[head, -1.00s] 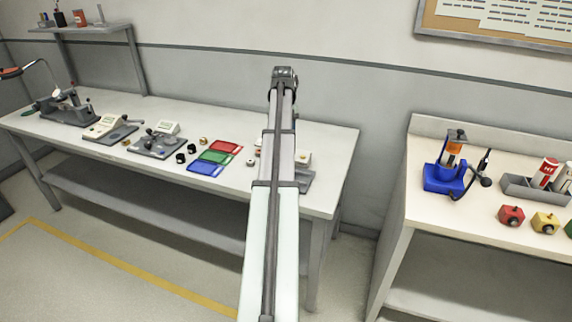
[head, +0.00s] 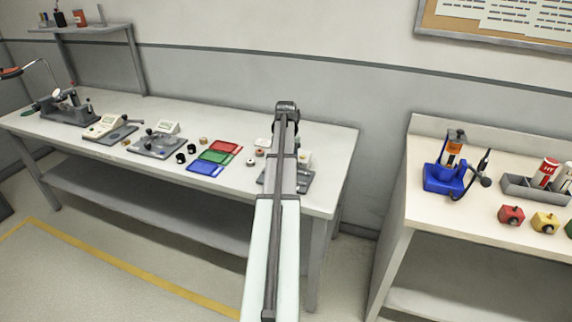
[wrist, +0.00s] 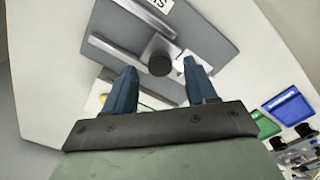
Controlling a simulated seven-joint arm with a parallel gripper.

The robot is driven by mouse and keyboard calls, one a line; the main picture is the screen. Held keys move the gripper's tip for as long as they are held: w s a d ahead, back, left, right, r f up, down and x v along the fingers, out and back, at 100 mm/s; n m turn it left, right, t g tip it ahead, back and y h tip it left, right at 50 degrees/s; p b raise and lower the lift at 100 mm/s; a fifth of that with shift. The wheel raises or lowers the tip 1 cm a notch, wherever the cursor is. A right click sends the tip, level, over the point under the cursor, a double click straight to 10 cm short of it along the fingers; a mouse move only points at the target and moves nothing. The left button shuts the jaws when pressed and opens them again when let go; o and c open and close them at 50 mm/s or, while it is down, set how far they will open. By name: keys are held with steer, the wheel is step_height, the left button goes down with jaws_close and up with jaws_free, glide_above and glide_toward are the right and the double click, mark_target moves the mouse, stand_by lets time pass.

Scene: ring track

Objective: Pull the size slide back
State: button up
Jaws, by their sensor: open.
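In the wrist view, the size slide is a light metal block with a round dark knob (wrist: 161,62), sitting on a grey plate (wrist: 215,32) with metal rails. My gripper (wrist: 160,82) is open, its two blue fingers apart on either side below the knob in the picture. The knob lies between the lines of the fingertips, and I see no contact. In the head view my arm hides most of this station; a grey plate edge (head: 304,182) shows beside it. The gripper's fingers are hidden in the head view.
Red (head: 223,147), green (head: 214,157) and blue (head: 205,169) trays lie left of my arm on the bench. Small round parts and other fixtures stand farther left. A second bench (head: 480,205) at right holds a blue stand (head: 445,178) and coloured blocks.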

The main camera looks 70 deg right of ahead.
steer(key=shift+f, duration=0.8)
steer(key=shift+c, duration=0.4)
jaws_close()
